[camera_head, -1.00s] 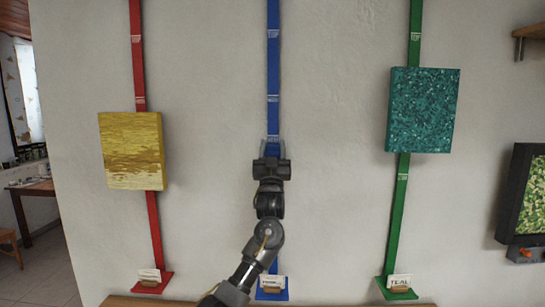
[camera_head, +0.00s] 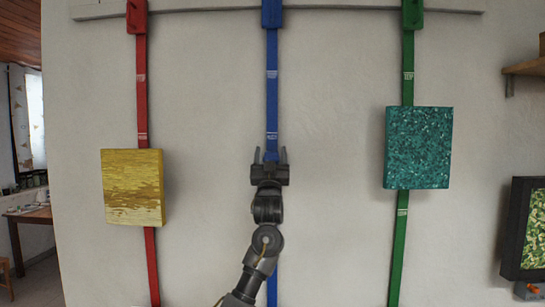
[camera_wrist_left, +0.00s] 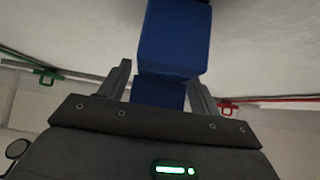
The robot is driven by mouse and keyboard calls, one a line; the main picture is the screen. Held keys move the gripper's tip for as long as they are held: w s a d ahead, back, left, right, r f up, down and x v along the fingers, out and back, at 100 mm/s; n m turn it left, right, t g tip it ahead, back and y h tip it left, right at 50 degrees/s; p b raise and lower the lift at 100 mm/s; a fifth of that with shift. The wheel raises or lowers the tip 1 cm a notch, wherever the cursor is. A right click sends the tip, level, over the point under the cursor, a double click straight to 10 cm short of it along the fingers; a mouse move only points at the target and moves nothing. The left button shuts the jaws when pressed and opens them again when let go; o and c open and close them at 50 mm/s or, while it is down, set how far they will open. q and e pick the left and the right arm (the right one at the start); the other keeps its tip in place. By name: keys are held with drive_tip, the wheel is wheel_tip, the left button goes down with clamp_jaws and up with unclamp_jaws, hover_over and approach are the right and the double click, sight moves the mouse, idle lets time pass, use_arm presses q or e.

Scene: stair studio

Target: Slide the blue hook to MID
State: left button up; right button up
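The blue rail (camera_head: 272,105) runs vertically up the wall, with small white marks too small to read. My left gripper (camera_head: 270,154) is at the rail, its tip just below the lower of the two visible marks. Its fingers stand apart on either side of the blue. In the left wrist view, a blue block (camera_wrist_left: 173,42), which looks like the blue hook, stands in front of my left gripper (camera_wrist_left: 160,88). A smaller blue part shows between the fingers, with narrow gaps beside it. In the head view the hook is mostly hidden by the gripper. My right gripper is out of view.
A yellow picture (camera_head: 132,188) hangs at the red rail (camera_head: 141,95), and a teal picture (camera_head: 418,148) at the green rail (camera_head: 407,85). A pale bar (camera_head: 340,9) crosses the top. A dark-framed picture (camera_head: 524,228) and a shelf (camera_head: 525,67) are at the right.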

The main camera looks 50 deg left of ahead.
use_arm(q)
drive_tip(key=shift+w, duration=0.1)
drive_tip(key=shift+d+f, duration=0.15)
drive_tip(key=shift+f, duration=0.05)
drive_tip(key=b+v, duration=0.6)
drive_tip(key=v, duration=0.4)
drive_tip(key=shift+s+f, duration=0.1)
drive_tip(key=shift+s, duration=0.15)
